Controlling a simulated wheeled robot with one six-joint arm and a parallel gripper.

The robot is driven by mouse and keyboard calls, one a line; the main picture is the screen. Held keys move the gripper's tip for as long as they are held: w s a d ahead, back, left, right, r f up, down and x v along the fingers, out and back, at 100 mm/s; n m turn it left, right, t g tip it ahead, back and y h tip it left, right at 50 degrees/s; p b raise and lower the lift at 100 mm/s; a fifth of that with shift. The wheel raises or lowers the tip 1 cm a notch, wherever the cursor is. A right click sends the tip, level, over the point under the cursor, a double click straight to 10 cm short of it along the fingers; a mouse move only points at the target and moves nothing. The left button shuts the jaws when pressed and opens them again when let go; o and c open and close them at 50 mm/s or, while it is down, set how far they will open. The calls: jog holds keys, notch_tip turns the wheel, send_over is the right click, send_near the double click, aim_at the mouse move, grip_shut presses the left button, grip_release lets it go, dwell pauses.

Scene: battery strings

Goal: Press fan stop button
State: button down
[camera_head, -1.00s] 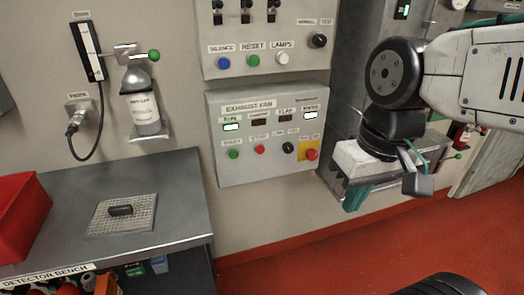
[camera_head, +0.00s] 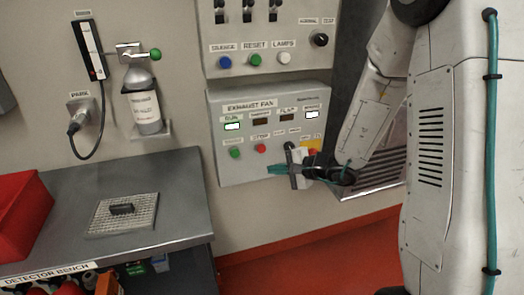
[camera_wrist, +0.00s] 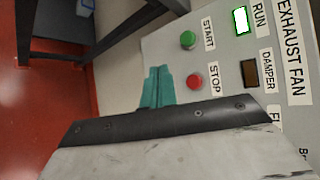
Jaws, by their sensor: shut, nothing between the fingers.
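The exhaust fan panel (camera_head: 225,168) is a light grey box on the wall. Its red stop button (camera_head: 260,149) sits right of the green start button (camera_head: 235,153). In the wrist view the red stop button (camera_wrist: 194,82) is just right of my fingertips, with the green start button (camera_wrist: 188,40) above it. My gripper (camera_head: 272,169) has teal fingers, shut and empty, in front of the panel's lower edge, a little below and right of the stop button. The fingers also show in the wrist view (camera_wrist: 158,85). They look apart from the button; the depth gap is unclear. The RUN lamp (camera_head: 232,126) is lit.
An upper panel (camera_head: 225,30) with blue, green and white buttons is above. The detector bench (camera_head: 185,215) with a red bin (camera_head: 22,215) stands at lower left. A gas cylinder (camera_head: 143,105) hangs on the wall.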

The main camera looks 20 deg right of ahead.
jog(key=shift+w+d+f+m+h, duration=0.3)
jog(key=shift+d+f+m, duration=0.15)
jog(key=shift+f, duration=0.2)
send_near(260, 151)
jog(key=shift+w+a+f, duration=0.4)
jog(key=shift+a+f, duration=0.15)
jog(key=shift+a, duration=0.15)
jog(key=shift+w+a+f, duration=0.4)
jog(key=shift+a+f, duration=0.2)
jog(key=shift+a, duration=0.1)
jog(key=shift+w+a+f, duration=0.45)
jog(key=shift+a+f, duration=0.1)
jog(key=shift+a, duration=0.15)
jog(key=shift+w, duration=0.45)
jog(key=shift+w, duration=0.7)
dwell(0.9)
jog(key=shift+s, duration=1.15)
